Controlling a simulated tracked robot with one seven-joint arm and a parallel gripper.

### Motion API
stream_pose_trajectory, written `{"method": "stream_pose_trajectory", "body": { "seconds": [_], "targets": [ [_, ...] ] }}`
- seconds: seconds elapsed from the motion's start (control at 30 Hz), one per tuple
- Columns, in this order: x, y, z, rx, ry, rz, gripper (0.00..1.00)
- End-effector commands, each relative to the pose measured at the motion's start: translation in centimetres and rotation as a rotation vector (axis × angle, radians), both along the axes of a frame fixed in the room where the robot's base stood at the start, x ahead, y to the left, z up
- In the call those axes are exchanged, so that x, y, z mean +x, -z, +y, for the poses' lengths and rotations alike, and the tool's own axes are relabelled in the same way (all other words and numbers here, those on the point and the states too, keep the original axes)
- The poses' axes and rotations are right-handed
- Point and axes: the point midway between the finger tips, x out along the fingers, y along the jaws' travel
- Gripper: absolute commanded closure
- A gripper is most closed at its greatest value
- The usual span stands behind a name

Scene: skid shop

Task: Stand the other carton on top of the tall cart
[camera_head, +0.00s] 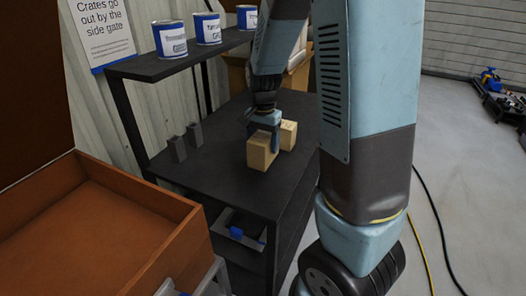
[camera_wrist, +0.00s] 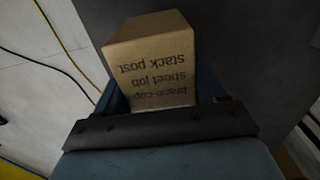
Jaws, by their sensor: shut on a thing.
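My gripper (camera_head: 263,132) is shut on a tan carton (camera_head: 260,154) over the dark worktop (camera_head: 222,163).
Several blue-and-white cans, one of them here (camera_head: 172,39), stand on the raised shelf (camera_head: 150,66) above the worktop. Small grey blocks (camera_head: 178,148) stand left of the carton. An open orange-brown box (camera_head: 110,225) is at left. Cables (camera_head: 440,230) lie on the floor at right.

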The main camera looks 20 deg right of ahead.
Motion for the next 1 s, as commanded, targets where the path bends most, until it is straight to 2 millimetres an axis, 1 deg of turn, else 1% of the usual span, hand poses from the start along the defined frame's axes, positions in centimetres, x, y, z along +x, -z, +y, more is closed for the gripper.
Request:
{"method": "stream_pose_trajectory", "body": {
  "seconds": [0.1, 0.37, 0.5, 0.6, 0.97, 1.0],
  "targets": [
    [0.6, 0.7, 0.0, 0.000, -0.001, 0.000, 0.80],
    [1.3, 1.5, 0.0, -0.001, 0.000, 0.001, 0.80],
    [1.3, 3.4, 0.0, 0.000, 0.000, 0.003, 0.80],
    [1.3, 4.4, 0.0, 0.000, 0.000, 0.001, 0.80],
    [1.3, 4.7, 0.0, -0.001, -0.001, -0.001, 0.80],
    [1.3, 4.8, 0.0, 0.000, -0.001, 0.000, 0.29]
  ]
}}
